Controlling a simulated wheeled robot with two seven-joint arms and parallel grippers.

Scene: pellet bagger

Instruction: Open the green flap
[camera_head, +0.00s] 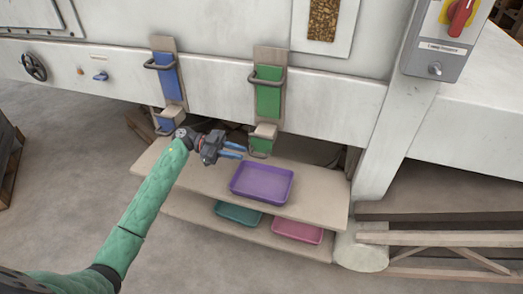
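The green flap (268,98) is a green panel on a beige plate on the white machine's front, with a grey handle around its upper part. Below it is a beige block, and a smaller green part (261,144) with a grey handle hangs under that. My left gripper (242,152) is just left of this lower green part, above the shelf. Its two blue fingers point right, apart with a narrow gap, and hold nothing visible. I cannot tell whether it touches the lower handle. My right gripper is not in view.
A similar blue flap (169,82) is to the left. A purple tray (262,199) sits on the upper shelf (320,192); a teal tray (238,223) and a pink tray (297,239) are on the lower shelf. A control box with a red switch (460,17) is upper right.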

